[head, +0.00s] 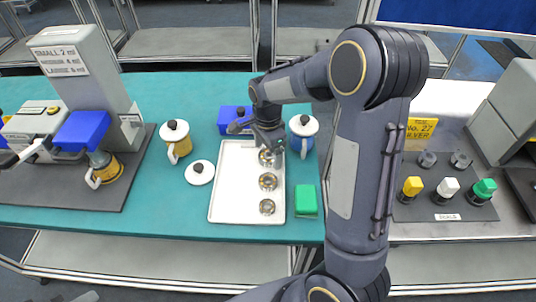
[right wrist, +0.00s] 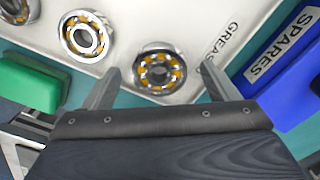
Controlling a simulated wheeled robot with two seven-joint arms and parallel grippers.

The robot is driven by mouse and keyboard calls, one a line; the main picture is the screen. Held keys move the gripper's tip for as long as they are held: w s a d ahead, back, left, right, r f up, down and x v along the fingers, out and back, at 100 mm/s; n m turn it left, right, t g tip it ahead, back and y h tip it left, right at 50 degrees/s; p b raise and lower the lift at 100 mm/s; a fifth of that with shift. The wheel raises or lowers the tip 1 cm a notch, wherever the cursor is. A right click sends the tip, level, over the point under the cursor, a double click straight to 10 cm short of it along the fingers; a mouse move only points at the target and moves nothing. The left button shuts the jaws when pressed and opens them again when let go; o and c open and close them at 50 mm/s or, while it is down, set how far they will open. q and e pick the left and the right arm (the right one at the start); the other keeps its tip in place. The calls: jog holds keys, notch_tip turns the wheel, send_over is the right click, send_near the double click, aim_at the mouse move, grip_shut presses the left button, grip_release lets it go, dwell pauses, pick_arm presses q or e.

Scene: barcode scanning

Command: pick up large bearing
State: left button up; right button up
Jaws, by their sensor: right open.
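Three metal bearings lie on a white tray (head: 232,180): a far one (head: 265,158), a middle one (head: 267,181) and a near one (head: 267,207). I cannot tell for sure which is the large one. My right gripper (head: 270,146) is over the tray's far right corner, at the far bearing. In the right wrist view the open fingers (right wrist: 160,72) stand either side of this bearing (right wrist: 157,72), apart from it, with nothing held. The middle bearing (right wrist: 88,37) shows left of it, and another (right wrist: 15,78) is cut by the edge. My left gripper is not in view.
A blue spares box (head: 233,118) and a blue lidded mug (head: 302,133) stand close to the gripper. A green block (head: 306,200) lies right of the tray. A yellow mug (head: 176,140) and white lid (head: 200,172) are left of it. My right arm covers the table's right side.

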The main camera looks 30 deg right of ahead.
jog(key=shift+f, duration=0.4)
jog(key=shift+c, duration=0.2)
jog(key=c, duration=1.2)
jog(key=shift+r, duration=0.1)
